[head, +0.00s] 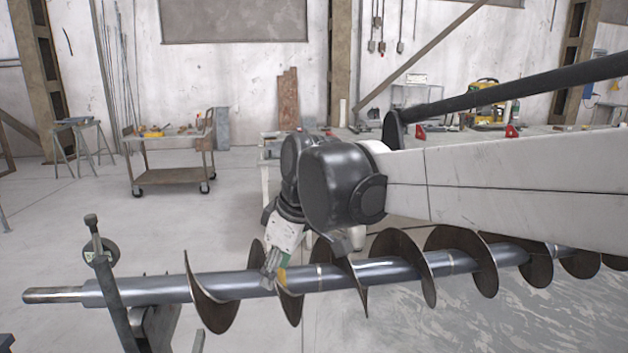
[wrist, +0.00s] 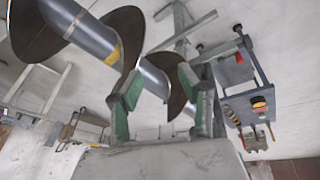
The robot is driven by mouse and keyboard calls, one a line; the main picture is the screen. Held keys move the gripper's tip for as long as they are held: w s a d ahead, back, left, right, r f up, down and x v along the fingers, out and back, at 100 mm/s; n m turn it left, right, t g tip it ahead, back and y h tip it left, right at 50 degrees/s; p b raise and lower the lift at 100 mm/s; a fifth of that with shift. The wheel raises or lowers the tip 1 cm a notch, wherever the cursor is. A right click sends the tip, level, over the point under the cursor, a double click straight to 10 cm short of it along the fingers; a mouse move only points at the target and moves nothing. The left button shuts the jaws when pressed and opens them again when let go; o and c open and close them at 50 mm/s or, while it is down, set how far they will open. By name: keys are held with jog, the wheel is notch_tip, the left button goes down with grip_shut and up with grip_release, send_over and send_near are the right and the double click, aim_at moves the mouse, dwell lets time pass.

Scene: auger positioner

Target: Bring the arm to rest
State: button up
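My arm reaches in from the right in the head view, over a long steel auger (head: 390,272) with dark spiral flights. My gripper (head: 270,278) points down close to the shaft, between two flights and beside a yellow mark. In the wrist view my gripper (wrist: 157,88) has its two green-sided fingers spread apart. The auger (wrist: 85,30) shows behind the fingers, with part of a flight and the shaft in the gap between them. I cannot tell whether a finger touches the auger.
A clamp stand (head: 112,285) crosses the auger's left end. A wheeled cart (head: 170,178) and a sawhorse (head: 80,125) stand behind at the left. A workbench with tools (head: 480,132) lies behind my arm. The floor left of the auger is mostly clear.

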jog(key=s+d+f+m+t+h, duration=0.1)
jog(key=s+d+m, duration=0.3)
jog(key=d, duration=0.4)
jog(key=s+d+f+m+t+h, duration=0.1)
jog(key=s+d+f+m, duration=0.3)
jog(key=d, duration=0.5)
jog(key=s+d+f+m+t+h, duration=0.1)
jog(key=s+d+f+m+t, duration=0.1)
jog(key=s+d+m, duration=0.3)
jog(key=s+d, duration=0.2)
jog(key=d, duration=0.2)
jog(key=shift+s+d+f+m+t+b, duration=0.2)
jog(key=shift+s+f+m+t+b, duration=0.1)
jog(key=shift+f+b, duration=0.05)
